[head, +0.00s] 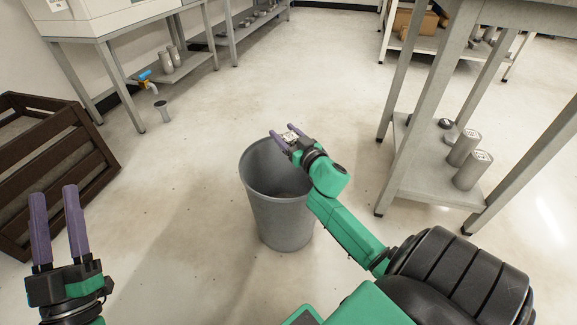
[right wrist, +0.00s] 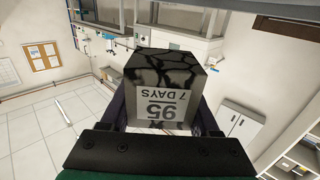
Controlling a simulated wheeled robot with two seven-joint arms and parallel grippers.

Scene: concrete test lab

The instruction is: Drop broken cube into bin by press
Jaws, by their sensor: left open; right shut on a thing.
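My right gripper (head: 283,135) is shut on the broken cube (head: 291,136), which shows as a small pale patch between the purple fingers. In the right wrist view the cube (right wrist: 160,75) is dark grey with black cracks and a white label reading "95 7 DAYS", seen upside down. The grey bin (head: 275,215) stands upright on the floor. In the head view the cube appears at the bin's far rim; its exact height above it is hard to tell. The bin's inside is partly hidden by my right arm. My left gripper (head: 54,192) is open and empty at lower left.
A brown slatted crate (head: 85,150) stands at left. A metal table with a lower shelf (head: 410,165) holding grey cylinders (head: 465,147) is at right. A bench with a white machine (head: 95,12) is at upper left. A grey cylinder (head: 163,111) stands on the floor. The floor around the bin is clear.

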